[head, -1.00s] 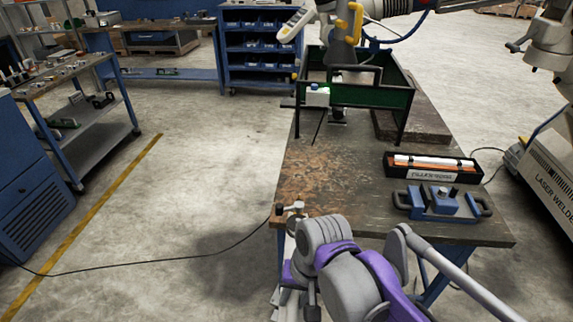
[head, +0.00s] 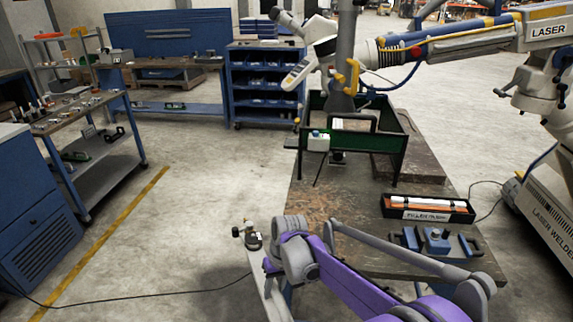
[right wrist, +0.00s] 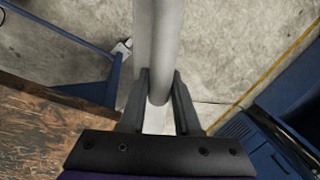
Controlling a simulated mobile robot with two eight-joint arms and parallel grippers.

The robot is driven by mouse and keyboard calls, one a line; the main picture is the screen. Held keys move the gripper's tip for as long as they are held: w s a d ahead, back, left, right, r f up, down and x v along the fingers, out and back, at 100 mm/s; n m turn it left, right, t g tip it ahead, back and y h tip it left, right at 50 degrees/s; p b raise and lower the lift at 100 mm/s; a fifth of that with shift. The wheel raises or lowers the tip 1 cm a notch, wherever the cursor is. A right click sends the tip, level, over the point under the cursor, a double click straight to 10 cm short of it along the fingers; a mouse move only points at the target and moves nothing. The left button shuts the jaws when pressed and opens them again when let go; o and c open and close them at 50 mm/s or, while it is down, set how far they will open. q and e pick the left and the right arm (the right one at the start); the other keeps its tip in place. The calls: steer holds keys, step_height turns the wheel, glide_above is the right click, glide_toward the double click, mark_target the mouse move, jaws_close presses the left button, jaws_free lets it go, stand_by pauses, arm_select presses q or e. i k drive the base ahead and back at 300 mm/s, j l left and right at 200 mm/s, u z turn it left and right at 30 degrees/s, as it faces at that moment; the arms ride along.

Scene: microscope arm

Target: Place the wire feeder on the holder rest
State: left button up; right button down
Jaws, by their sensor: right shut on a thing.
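My right gripper (right wrist: 160,104) is shut around a thick pale grey cylinder (right wrist: 158,50), which I take for the wire feeder. It runs away from the dark fingers toward the top of the right wrist view. In the head view, a small silver and black fitting (head: 249,236) tops a grey upright shape beside my purple right arm, just left of the wooden table (head: 312,205); this appears to be the held thing's end. My arm hides much of it and the fingers there. I cannot tell which part is the holder rest. My left gripper is out of view.
A green open frame (head: 350,142) stands on the table's far end. A black case with white and orange rods (head: 428,208) and a blue handled fixture (head: 436,241) lie at the right. A laser welder (head: 545,195) stands beyond them. Floor left of the table is open, crossed by a cable.

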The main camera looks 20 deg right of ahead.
mark_target(295, 142)
steer(key=i+j+u, duration=0.65)
steer(key=i, duration=0.2)
steer(key=i+j, duration=0.15)
steer(key=i, duration=0.3)
steer(key=i+j+z, duration=0.15)
steer(key=i, duration=0.25)
steer(key=i+z, duration=0.75)
steer(key=i+l+z, duration=0.1)
steer(key=i+z, duration=0.85)
steer(key=i, duration=0.3)
steer(key=i+j+z, duration=0.1)
steer(key=i+z, duration=0.15)
steer(key=i, duration=0.35)
steer(key=i+j+z, duration=0.3)
steer(key=i, duration=0.25)
